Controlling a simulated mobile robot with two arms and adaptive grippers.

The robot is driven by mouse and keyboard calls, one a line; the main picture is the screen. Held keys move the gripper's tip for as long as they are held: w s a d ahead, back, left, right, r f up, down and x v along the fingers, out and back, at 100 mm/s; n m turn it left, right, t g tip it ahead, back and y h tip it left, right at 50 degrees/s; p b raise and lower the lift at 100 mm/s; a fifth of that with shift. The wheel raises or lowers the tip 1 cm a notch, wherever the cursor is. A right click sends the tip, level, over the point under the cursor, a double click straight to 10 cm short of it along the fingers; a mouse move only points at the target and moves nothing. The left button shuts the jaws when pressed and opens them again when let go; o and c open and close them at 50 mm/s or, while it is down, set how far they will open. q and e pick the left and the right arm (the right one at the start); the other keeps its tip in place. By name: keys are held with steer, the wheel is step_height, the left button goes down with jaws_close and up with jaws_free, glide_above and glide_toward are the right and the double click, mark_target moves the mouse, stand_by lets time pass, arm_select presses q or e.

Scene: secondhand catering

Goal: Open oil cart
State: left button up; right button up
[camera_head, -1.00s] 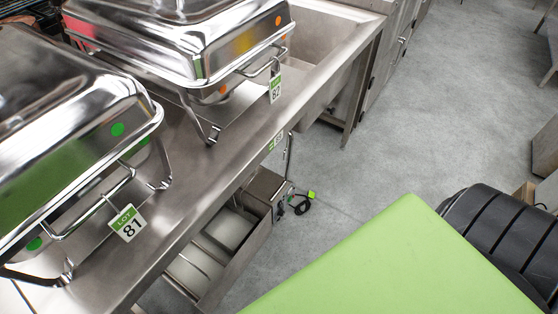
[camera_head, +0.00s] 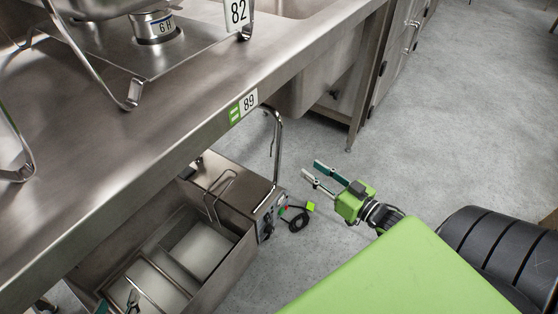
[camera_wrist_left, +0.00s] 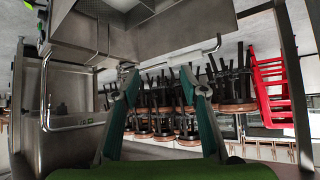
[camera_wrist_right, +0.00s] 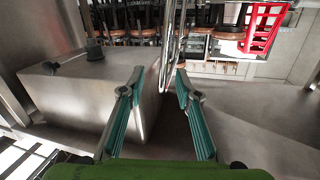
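The steel oil cart (camera_head: 218,262) stands on the floor under the table. Its top shows an open basin with pale surfaces and wire handles inside. A tall chrome handle (camera_head: 278,150) rises at its right end. My right gripper (camera_head: 311,172) is open and empty, to the right of that handle, apart from it in the head view. The right wrist view shows chrome bars between and beyond its open fingers (camera_wrist_right: 158,82). Only the fingertips of my left gripper (camera_head: 118,303) show at the bottom left. The left wrist view shows its fingers (camera_wrist_left: 160,80) spread, with a chrome bar beyond.
The steel table (camera_head: 150,130) overhangs the cart; a chafing dish frame (camera_head: 80,60) stands on it. Tag 89 (camera_head: 248,102) marks its edge. A black cable (camera_head: 298,220) lies beside the cart. Stacked stools (camera_wrist_left: 160,110) stand beyond.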

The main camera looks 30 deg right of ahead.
mark_target(280, 147)
steer(key=w+b, duration=0.1)
steer(key=w, duration=0.1)
steer(key=w+a+b, duration=0.1)
steer(key=w, duration=0.2)
steer(key=w+a+r, duration=0.1)
steer(key=w, duration=0.1)
steer(key=shift+w+b, duration=0.3)
steer(key=shift+b, duration=0.1)
steer(key=w+b, duration=0.1)
steer(key=w, duration=0.1)
steer(key=w+a, duration=0.1)
steer(key=w, duration=0.2)
steer(key=shift+w+a+b, duration=0.1)
steer(key=shift+w+b, duration=0.25)
steer(key=shift+b, duration=0.05)
arm_select(q)
steer(key=w+d+r+t+h, duration=0.2)
steer(key=r+t, duration=0.4)
steer(key=r, duration=0.5)
steer(key=w+d+r+t+h, duration=0.1)
steer(key=r+t, duration=0.4)
steer(key=r, duration=0.6)
steer(key=shift+w+d+t+h, duration=0.4)
steer(key=shift+w+d, duration=0.1)
steer(key=shift+w, duration=0.35)
arm_select(e)
steer(key=shift+w, duration=0.3)
jaws_close()
